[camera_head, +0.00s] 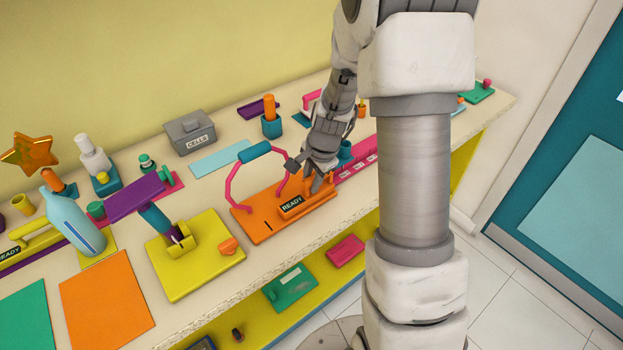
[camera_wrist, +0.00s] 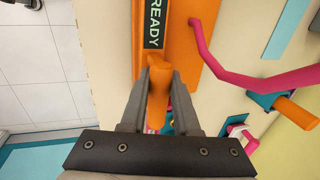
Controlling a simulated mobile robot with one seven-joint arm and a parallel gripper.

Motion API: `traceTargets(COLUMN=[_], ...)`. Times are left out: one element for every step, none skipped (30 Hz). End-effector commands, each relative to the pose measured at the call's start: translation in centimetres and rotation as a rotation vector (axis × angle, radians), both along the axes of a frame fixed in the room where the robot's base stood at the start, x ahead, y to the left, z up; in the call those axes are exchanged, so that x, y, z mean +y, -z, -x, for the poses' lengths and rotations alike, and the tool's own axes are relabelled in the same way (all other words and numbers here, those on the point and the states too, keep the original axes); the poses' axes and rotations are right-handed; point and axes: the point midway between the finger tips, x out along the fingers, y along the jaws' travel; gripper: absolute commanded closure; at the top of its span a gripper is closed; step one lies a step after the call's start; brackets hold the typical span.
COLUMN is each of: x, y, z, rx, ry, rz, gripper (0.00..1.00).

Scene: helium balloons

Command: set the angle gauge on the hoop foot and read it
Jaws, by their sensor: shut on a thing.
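A pink hoop (camera_head: 232,182) with a blue sleeve (camera_head: 255,151) on top stands on an orange base plate (camera_head: 262,226). A block labelled READY (camera_head: 292,203) sits on this plate; the label (camera_wrist: 154,24) also shows in the wrist view. My gripper (camera_head: 318,183) is low over the plate's right part, beside the block. In the wrist view its fingers (camera_wrist: 158,82) are shut on an orange rounded handle (camera_wrist: 158,105), just below the READY label. I cannot tell whether the handle is fixed to the plate. No part is clearly recognisable as the angle gauge.
A yellow plate (camera_head: 205,270) with a clamp-like stand is left of the orange plate. A grey CELLS box (camera_head: 190,132) stands behind. A pink strip (camera_head: 358,172) with small labels lies to the right. The bench's front edge is close, with a yellow shelf below.

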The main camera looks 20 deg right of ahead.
Motion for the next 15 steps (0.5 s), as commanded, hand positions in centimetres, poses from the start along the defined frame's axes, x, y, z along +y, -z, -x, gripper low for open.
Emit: traceTargets(x=[-0.01,-0.01,-0.01,0.00,0.00,0.00,0.00,0.00,0.00,0.00,0.00,-0.01,0.00,0.00,0.00], y=[0.24,0.32,0.32,0.22,0.21,0.21,0.23,0.23,0.22,0.22,0.22,0.22,0.21,0.21,0.21], z=[-0.02,-0.02,-0.02,-0.02,-0.02,-0.02,-0.01,-0.01,-0.01,-0.01,-0.01,-0.01,-0.01,-0.01,-0.02], rx=[0.000,0.000,0.000,-0.001,0.000,0.000,0.000,0.000,0.000,0.000,0.000,0.000,0.000,0.000,0.000], ry=[0.000,0.000,0.000,0.000,0.000,0.000,0.000,0.000,0.000,0.000,0.000,0.000,0.000,0.000,0.000], rz=[0.000,0.000,0.000,0.000,0.000,0.000,0.000,0.000,0.000,0.000,0.000,0.000,0.000,0.000,0.000], gripper=[1.00,1.00,1.00,1.00,1.00,1.00,1.00,1.00,1.00,1.00,1.00,0.69,0.63,0.58,0.51])
